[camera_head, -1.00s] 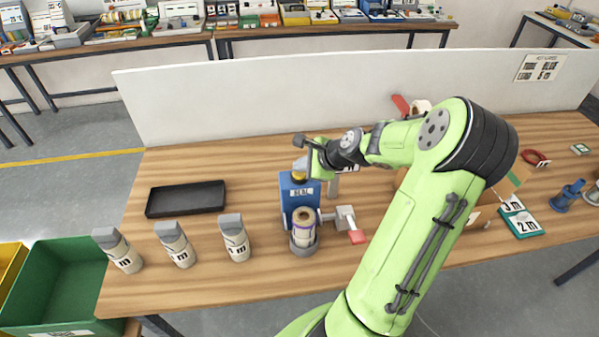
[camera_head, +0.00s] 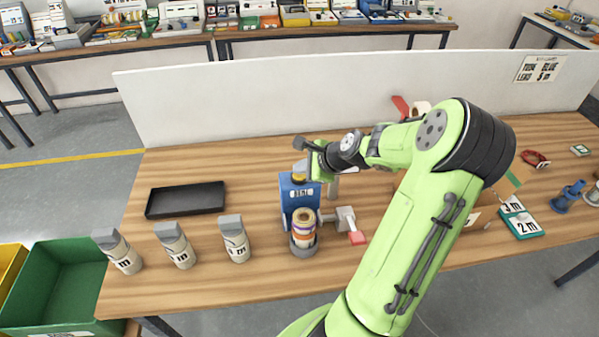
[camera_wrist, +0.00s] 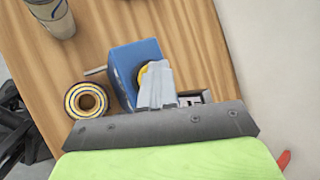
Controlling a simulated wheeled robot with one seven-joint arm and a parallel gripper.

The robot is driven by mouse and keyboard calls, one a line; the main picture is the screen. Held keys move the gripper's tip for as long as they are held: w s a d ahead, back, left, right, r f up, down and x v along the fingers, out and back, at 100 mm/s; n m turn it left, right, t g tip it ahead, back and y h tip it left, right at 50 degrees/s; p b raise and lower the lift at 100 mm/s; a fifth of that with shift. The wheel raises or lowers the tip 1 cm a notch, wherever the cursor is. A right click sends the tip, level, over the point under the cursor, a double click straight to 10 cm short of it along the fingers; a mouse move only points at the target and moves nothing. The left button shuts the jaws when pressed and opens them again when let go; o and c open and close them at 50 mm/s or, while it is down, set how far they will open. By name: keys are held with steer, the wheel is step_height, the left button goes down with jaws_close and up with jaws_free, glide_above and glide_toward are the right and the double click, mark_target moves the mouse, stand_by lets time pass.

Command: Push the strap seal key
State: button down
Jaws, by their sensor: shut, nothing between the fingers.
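The blue seal machine (camera_head: 300,200) stands on the wooden table, with a white label on its front. The yellow strap seal key (camera_head: 299,179) is on its top. My gripper (camera_head: 300,169) is shut and empty, pointing down at the key. In the wrist view my gripper's fingertips (camera_wrist: 157,80) cover part of the yellow key (camera_wrist: 142,74) on top of the blue machine (camera_wrist: 128,60). Whether they touch the key I cannot tell. A banded roll (camera_head: 303,225) stands in a grey cup in front of the machine; its round end also shows in the wrist view (camera_wrist: 72,100).
A black tray (camera_head: 186,199) and several grey-capped cylinders (camera_head: 175,243) are at the left of the table. A red-tipped lever (camera_head: 356,238) is right of the roll. A white panel (camera_head: 250,100) runs behind. Teal cards (camera_head: 521,222) lie at the right.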

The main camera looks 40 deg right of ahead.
mark_target(302, 176)
steer(key=shift+r+p, duration=0.7)
steer(key=shift+r, duration=0.15)
step_height(302, 176, up, 5)
steer(key=p, duration=0.5)
stand_by(0.3)
